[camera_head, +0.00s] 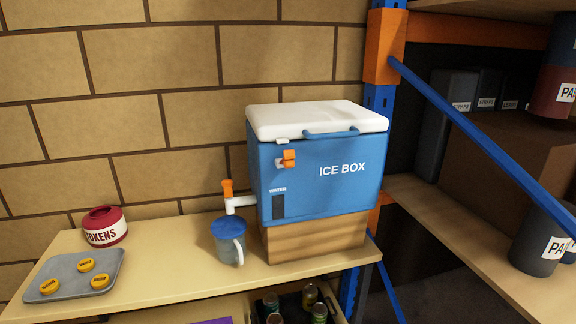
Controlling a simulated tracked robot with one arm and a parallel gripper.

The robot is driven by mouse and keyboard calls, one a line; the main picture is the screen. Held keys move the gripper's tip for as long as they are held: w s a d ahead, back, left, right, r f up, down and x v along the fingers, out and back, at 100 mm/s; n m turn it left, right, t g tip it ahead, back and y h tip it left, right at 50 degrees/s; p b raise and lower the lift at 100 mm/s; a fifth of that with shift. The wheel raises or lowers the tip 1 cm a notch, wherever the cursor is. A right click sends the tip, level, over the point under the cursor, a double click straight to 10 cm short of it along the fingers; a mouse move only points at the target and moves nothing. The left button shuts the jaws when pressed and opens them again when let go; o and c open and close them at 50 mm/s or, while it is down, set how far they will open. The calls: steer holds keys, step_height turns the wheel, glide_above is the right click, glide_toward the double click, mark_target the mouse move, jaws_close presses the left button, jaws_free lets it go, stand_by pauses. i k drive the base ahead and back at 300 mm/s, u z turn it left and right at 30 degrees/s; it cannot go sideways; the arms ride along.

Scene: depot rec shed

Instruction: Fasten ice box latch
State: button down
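The ice box (318,188) is blue with a white lid (318,118). It stands on a wooden block (315,240) on the bench, right of centre. The lid lies down on the box and looks shut. The orange latch (289,158) is on the upper left of the front face, on a small white mount. A small white tab (282,141) on the lid edge is just above it, and a gap of blue shows between them. I cannot tell whether the latch turns or flips. My gripper is not in view.
A white spout with an orange tap (228,190) juts left from the box, above a blue-lidded mug (229,241). A red tokens pot (104,226) and a grey tray (60,284) stand left. A blue diagonal brace (480,140) crosses the right side. An open drawer with bottles (310,295) is below.

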mark_target(288, 162)
steer(key=u, duration=0.8)
steer(key=i, duration=0.35)
steer(key=z, duration=0.35)
